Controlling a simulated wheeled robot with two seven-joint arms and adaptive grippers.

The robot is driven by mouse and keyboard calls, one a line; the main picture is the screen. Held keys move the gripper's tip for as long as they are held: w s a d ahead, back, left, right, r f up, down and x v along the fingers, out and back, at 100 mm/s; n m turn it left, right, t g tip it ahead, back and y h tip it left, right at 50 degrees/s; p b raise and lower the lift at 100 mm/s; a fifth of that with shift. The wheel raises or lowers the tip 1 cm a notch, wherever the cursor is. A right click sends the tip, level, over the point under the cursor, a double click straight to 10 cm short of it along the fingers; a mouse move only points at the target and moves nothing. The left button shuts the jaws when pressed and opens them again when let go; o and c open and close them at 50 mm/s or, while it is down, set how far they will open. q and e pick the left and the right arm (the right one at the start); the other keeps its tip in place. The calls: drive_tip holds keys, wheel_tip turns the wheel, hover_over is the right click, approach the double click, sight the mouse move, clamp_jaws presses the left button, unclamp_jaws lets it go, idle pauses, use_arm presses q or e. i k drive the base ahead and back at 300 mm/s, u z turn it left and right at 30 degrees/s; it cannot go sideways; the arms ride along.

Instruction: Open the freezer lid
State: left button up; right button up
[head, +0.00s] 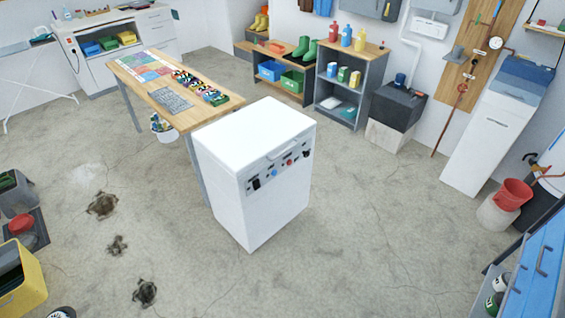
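A white box-shaped appliance (233,197), which looks like the freezer, stands on the floor in the middle of the head view. Its flat white lid (252,130) lies level and looks shut. A handle-like lip (284,149) runs along the lid's front edge. Below it, the front face has a panel (280,170) with dark, red and blue knobs or switches. Its back and far sides are hidden. Neither of my grippers is in view.
A wooden table (222,109) stands close behind the appliance at left. A yellow bin (22,285) is at lower left, a blue cabinet (535,270) at lower right. A tall white cabinet (488,140) and red bucket (512,194) stand at right.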

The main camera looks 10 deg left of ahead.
sight(241, 140)
drive_tip(key=z, duration=0.55)
drive_tip(key=i, duration=0.9)
drive_tip(key=u, duration=0.35)
